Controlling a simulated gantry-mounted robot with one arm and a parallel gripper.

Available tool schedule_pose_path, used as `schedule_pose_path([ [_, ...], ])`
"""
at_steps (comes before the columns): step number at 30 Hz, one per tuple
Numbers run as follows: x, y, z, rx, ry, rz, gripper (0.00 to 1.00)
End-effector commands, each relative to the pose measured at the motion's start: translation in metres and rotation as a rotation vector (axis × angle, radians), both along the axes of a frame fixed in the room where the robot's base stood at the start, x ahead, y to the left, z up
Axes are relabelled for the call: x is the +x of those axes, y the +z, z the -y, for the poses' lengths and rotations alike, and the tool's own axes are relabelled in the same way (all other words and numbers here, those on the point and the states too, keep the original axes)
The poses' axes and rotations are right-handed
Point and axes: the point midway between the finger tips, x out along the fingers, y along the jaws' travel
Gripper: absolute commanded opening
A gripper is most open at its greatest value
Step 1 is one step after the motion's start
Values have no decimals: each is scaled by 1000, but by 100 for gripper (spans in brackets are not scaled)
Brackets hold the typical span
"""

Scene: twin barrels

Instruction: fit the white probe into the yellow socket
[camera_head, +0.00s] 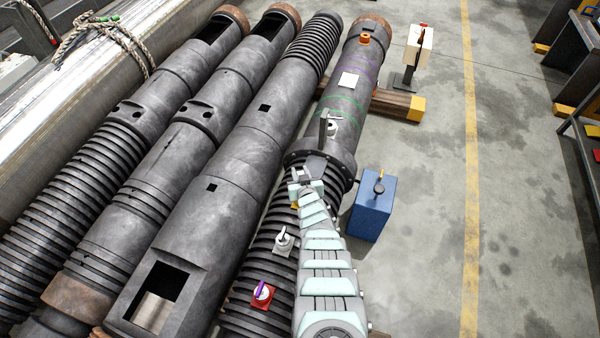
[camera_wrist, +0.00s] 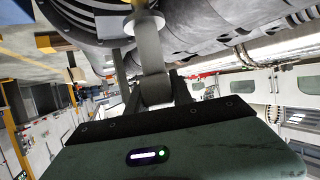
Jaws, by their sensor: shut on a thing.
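My gripper (camera_head: 308,184) is over the ringed part of the rightmost barrel (camera_head: 350,110), mostly hidden by my arm in the head view. In the wrist view my gripper (camera_wrist: 155,92) is shut on the pale grey-white probe (camera_wrist: 150,48), which points away from the jaws. A pale round flange (camera_wrist: 144,23) is at its far end. A small yellow part shows beyond the flange at the top edge. In the head view a small yellow part, likely the yellow socket (camera_head: 295,205), shows beside my arm. I cannot tell whether the probe is in it.
A red mount with a purple-topped piece (camera_head: 262,292) and a grey mount with a white piece (camera_head: 283,240) sit on the same barrel. An orange fitting (camera_head: 366,38) is at its far end. A blue box (camera_head: 372,208) stands right of it.

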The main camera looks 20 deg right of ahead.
Motion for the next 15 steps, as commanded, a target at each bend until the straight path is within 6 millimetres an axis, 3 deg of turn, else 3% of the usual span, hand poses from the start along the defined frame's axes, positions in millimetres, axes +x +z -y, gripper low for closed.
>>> schedule_pose_path([
  [15, 0, -11, 0, 0, 0, 1, 0],
])
